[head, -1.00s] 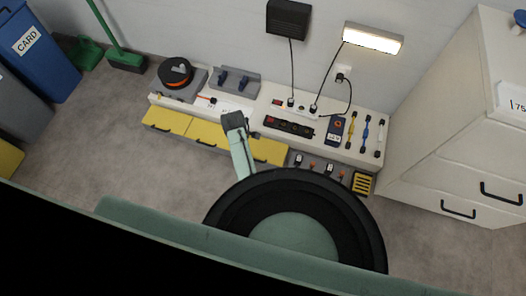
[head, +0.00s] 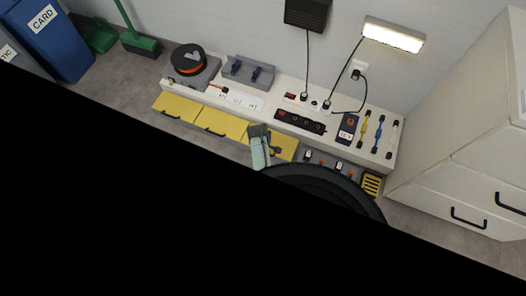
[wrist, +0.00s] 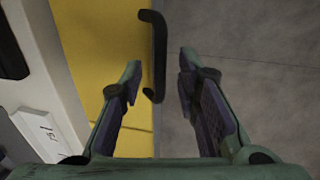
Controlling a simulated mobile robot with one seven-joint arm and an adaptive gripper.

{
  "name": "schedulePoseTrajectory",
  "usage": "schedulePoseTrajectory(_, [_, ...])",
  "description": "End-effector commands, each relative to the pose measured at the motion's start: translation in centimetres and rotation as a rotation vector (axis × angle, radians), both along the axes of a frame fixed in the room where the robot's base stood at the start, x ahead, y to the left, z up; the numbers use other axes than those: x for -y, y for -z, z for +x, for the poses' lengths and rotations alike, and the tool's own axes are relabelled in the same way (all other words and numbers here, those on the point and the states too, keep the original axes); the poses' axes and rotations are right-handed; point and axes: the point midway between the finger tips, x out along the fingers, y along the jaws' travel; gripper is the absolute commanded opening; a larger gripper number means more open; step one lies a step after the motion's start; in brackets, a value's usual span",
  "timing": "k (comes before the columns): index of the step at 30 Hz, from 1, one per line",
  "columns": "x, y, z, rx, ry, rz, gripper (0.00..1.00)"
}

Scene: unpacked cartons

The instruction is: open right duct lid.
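The right duct lid (head: 287,148) is the rightmost yellow panel along the front of the white bench. It looks closed, and my arm covers part of it in the head view. My gripper (head: 262,133) is over this lid's left part. In the wrist view, my gripper (wrist: 160,67) is open and empty. A black bar handle (wrist: 158,50) on the edge of a yellow lid (wrist: 85,45) lies between the fingertips, nearer the left finger. I cannot tell whether either finger touches it.
Two more yellow lids, left (head: 176,107) and middle (head: 222,124), are closed. The white bench (head: 215,85) carries a spool (head: 189,58), a power strip (head: 300,121) and several tools. A white cabinet (head: 450,140) stands at the right. Grey floor (wrist: 250,35) is open beside the lid.

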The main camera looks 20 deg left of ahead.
Motion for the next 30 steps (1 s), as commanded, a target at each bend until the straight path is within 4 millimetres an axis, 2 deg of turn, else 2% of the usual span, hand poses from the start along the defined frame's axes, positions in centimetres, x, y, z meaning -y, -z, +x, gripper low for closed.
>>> schedulePoseTrajectory(9, [-0.02,0.26,0.05,0.000,0.000,0.000,0.30])
schedulePoseTrajectory(22, [-0.02,0.23,0.05,0.000,0.000,0.000,0.01])
schedulePoseTrajectory(30, [-0.02,0.24,0.04,0.000,0.000,0.000,0.00])
